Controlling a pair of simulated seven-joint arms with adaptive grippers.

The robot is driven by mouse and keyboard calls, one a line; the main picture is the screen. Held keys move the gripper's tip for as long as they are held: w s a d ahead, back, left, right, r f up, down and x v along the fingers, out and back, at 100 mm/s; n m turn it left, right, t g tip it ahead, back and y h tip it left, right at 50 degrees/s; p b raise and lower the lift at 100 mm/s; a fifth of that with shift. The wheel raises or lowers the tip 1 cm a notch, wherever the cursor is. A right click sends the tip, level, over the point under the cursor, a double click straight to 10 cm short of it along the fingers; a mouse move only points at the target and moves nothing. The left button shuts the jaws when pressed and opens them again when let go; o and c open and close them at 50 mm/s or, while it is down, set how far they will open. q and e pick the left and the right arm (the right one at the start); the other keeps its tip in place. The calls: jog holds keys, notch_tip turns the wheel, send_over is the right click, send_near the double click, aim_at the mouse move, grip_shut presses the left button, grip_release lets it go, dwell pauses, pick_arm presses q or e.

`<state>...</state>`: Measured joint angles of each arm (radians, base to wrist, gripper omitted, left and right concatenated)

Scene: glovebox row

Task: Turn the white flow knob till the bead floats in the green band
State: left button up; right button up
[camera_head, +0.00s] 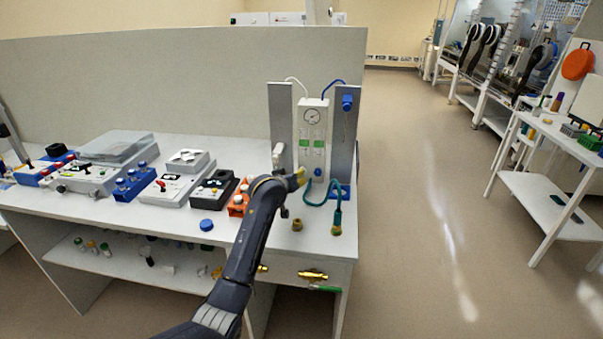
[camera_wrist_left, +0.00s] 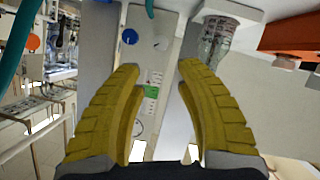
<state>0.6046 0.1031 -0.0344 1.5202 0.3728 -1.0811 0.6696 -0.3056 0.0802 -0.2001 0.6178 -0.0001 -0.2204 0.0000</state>
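A white flow panel (camera_head: 312,129) with a round gauge (camera_head: 312,115) stands upright at the bench's right end. Two sight tubes with green bands (camera_head: 319,144) sit below the gauge; a green band (camera_wrist_left: 152,91) also shows in the left wrist view. No bead can be made out. A white knob (camera_wrist_left: 161,43) sits beside a blue knob (camera_wrist_left: 130,36) in the left wrist view. My left gripper (camera_head: 299,178), with yellow fingers, is at the panel's lower front. Its fingers (camera_wrist_left: 158,66) are open and empty, with the white knob beyond the gap, apparently apart from them. In the head view the white knob is hidden.
Grey uprights (camera_head: 281,120) flank the panel. A green hose (camera_head: 326,194) loops at its right foot. An orange block (camera_head: 239,199), a black box (camera_head: 213,187) and a blue cap (camera_head: 206,224) lie to the left.

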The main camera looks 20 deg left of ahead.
pick_arm(q)
jog(key=shift+x, duration=6.3)
grip_shut()
